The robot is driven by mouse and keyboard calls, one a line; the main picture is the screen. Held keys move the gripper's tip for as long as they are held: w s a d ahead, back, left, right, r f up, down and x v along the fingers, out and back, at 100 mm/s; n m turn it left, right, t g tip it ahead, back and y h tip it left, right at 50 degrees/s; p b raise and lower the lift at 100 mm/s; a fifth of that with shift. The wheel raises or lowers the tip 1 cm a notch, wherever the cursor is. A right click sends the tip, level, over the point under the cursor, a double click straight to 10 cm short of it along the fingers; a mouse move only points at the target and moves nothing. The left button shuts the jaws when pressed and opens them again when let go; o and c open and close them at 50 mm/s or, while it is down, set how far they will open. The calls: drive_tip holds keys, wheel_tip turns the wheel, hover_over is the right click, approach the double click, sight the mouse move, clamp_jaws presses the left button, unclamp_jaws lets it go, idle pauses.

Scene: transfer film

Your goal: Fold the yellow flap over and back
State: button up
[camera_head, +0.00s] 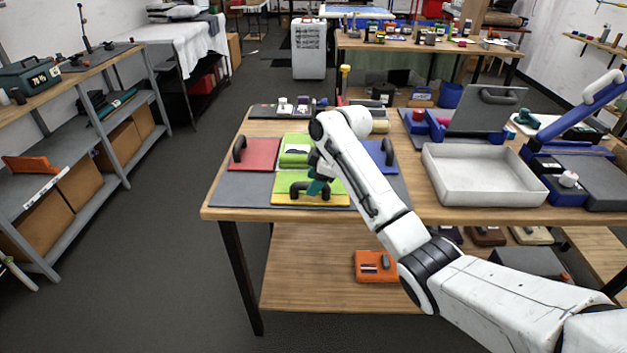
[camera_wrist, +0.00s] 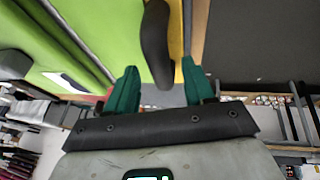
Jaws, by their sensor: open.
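The yellow flap (camera_head: 310,204) shows as a narrow yellow strip along the front edge of a lime-green panel; the rest of it cannot be told apart. In the wrist view the yellow strip (camera_wrist: 176,22) runs beside a dark handle (camera_wrist: 155,45), with lime green on the other side. The handle (camera_head: 298,188) also shows near the front of the panel in the head view. My gripper (camera_head: 318,186) is low over the panel, beside the handle. In the wrist view its green fingers (camera_wrist: 158,84) are apart, with the handle's end between them; contact is unclear.
A red flap (camera_head: 256,155) with a dark handle lies left on the grey mat (camera_head: 235,190), and a blue flap (camera_head: 380,155) right, partly behind my arm. A white tray (camera_head: 480,182) stands further right. The front left mat is clear.

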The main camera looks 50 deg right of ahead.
drive_tip(key=shift+w+f, duration=0.15)
drive_tip(key=shift+f, duration=0.25)
clamp_jaws()
idle(0.4)
